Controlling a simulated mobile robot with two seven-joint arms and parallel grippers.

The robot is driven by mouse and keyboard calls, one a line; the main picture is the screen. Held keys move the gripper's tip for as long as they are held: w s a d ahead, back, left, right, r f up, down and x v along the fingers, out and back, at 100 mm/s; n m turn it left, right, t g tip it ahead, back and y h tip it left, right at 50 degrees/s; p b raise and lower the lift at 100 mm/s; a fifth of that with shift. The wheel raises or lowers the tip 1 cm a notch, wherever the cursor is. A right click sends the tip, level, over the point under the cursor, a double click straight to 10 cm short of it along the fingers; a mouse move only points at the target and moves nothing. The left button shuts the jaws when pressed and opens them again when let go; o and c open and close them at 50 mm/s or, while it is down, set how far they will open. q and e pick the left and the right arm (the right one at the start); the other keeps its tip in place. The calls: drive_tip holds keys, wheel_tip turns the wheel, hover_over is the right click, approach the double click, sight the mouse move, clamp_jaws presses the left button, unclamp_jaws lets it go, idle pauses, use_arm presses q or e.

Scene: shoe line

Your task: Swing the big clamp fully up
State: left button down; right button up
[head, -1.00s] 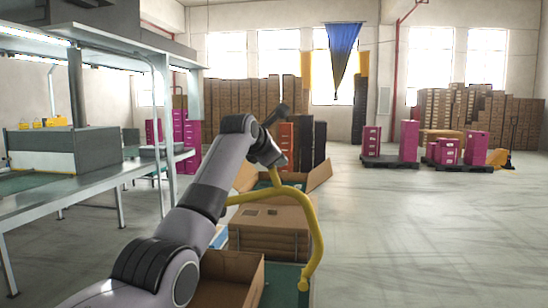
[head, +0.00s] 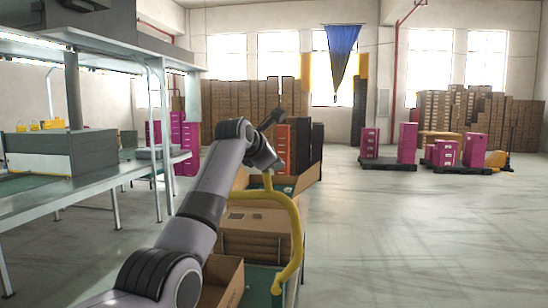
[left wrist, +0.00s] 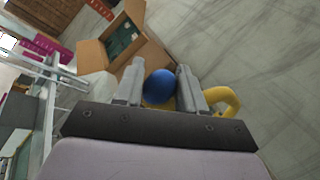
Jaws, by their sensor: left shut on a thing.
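The big clamp (head: 297,225) looks like a curved yellow tube in the head view. It arches beside my left arm and bends down to a lower end over a green surface. Its upper part runs up to my left wrist. In the left wrist view, my left gripper (left wrist: 155,78) is shut on a round blue knob (left wrist: 159,87) between its two fingers. A yellow curved piece of the clamp (left wrist: 228,104) shows just right of the fingers. My right gripper is out of view.
Brown cartons (head: 255,243) stand beneath the clamp, with an open carton (head: 222,280) in front. A metal workbench (head: 110,180) runs along the left. Magenta boxes (head: 407,142) on dark pallets stand far right. The floor to the right is clear.

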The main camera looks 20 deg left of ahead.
use_arm(q)
drive_tip(key=shift+d+f, duration=0.45)
drive_tip(key=shift+f, duration=0.15)
drive_tip(key=c, duration=1)
unclamp_jaws()
drive_tip(key=shift+o, duration=1)
drive_tip(key=shift+w+d+r, duration=0.1)
drive_tip(key=shift+d, duration=0.05)
drive_tip(key=shift+a+r, duration=0.15)
drive_tip(key=shift+a, duration=0.05)
drive_tip(key=shift+s+r+b, duration=0.25)
drive_tip(key=shift+s+b, duration=0.2)
drive_tip(key=shift+s, duration=0.2)
drive_tip(key=shift+b+v, duration=1)
drive_tip(key=shift+v, duration=1.9)
